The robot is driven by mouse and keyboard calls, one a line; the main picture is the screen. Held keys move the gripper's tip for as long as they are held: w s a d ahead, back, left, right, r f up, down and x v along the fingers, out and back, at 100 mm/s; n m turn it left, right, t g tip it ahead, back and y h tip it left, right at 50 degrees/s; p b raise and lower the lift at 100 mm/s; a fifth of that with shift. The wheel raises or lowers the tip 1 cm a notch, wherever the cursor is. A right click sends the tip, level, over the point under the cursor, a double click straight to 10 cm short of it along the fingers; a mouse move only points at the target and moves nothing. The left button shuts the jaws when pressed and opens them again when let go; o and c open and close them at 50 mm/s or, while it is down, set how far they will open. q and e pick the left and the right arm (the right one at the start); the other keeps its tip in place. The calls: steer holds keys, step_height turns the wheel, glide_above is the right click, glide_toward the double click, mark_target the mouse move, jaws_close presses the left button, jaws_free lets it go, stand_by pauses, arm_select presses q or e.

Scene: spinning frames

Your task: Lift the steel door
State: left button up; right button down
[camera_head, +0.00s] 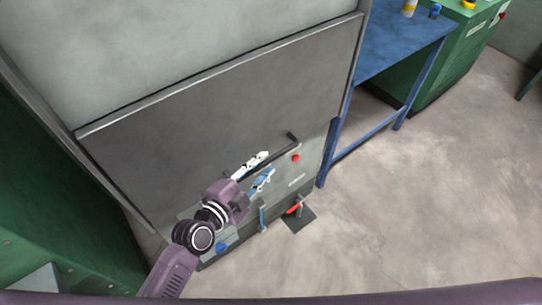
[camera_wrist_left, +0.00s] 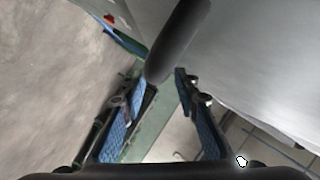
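The steel door (camera_head: 200,125) is a large dark grey panel set in a lighter frame, and it looks closed. A dark bar handle (camera_head: 283,143) runs along its lower part. My left gripper (camera_head: 264,170) is at the handle, partly covering its left part. In the left wrist view the handle (camera_wrist_left: 180,38) is a thick dark bar, its near end by the gap between the blue-padded fingertips of the left gripper (camera_wrist_left: 164,80). The fingers are apart. Whether either pad touches the bar cannot be told. My right gripper is out of view.
A lower panel with a red button (camera_head: 295,158) is under the handle. A small red-handled item (camera_head: 293,209) stands on a dark plate on the floor. A blue table (camera_head: 400,45) and green cabinet (camera_head: 465,55) stand right. The concrete floor at right is clear.

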arm_select(q)
steer(key=shift+x, duration=2)
jaws_close()
steer(key=shift+f, duration=0.1)
